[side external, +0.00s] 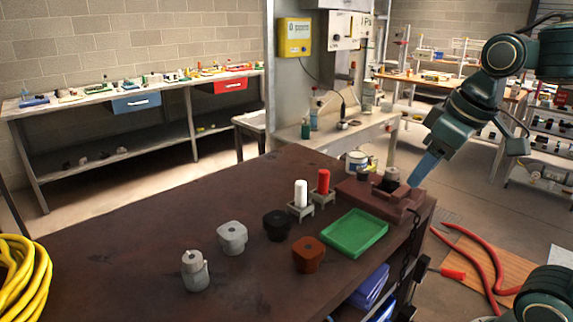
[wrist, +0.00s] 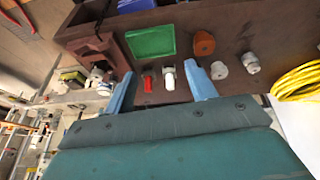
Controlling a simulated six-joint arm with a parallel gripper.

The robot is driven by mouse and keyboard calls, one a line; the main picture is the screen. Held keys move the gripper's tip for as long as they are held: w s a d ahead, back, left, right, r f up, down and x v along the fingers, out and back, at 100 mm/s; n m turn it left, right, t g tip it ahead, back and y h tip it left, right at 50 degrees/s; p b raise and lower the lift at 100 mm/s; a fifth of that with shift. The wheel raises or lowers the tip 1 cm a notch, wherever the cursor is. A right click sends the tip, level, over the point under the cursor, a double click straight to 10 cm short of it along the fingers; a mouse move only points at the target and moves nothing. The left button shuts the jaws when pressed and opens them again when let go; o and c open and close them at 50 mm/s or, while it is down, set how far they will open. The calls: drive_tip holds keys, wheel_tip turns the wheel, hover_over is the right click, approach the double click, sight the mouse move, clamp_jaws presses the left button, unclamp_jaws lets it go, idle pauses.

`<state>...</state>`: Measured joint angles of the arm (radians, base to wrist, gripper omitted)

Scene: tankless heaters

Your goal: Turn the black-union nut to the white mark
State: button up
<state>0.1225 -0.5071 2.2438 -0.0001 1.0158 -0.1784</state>
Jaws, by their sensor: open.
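A black, rounded fitting (side external: 277,225) stands on the brown table between a light grey fitting and the white cylinder. Dark pieces (side external: 388,185) also sit in the brown fixture (side external: 365,196) at the table's right end. I cannot tell which of these is the black-union nut, and I cannot make out a white mark for it. My gripper (side external: 424,168) has blue fingers and is just right of the fixture, above it. In the wrist view my gripper (wrist: 160,70) is open, with its fingers wide apart and nothing held. The black fitting is not clearly visible there.
A green tray (side external: 355,232), an orange-brown fitting (side external: 308,255), light grey (side external: 232,238) and grey (side external: 195,270) fittings, and white (side external: 301,194) and red (side external: 323,182) cylinders in holders stand on the table. A yellow hose coil (side external: 22,280) lies left. The table's near-left surface is bare.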

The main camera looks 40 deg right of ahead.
drive_tip(key=w+d+r+g, duration=0.1)
drive_tip(key=w+d+r, duration=0.2)
drive_tip(key=w+d, duration=0.3)
drive_tip(key=n+g, duration=0.2)
drive_tip(key=g, duration=0.1)
hover_over(392, 170)
wheel_tip(392, 170, down, 4)
drive_tip(key=shift+y, duration=0.3)
wheel_tip(392, 170, down, 14)
drive_tip(key=shift+r, duration=0.1)
drive_tip(key=c, duration=1)
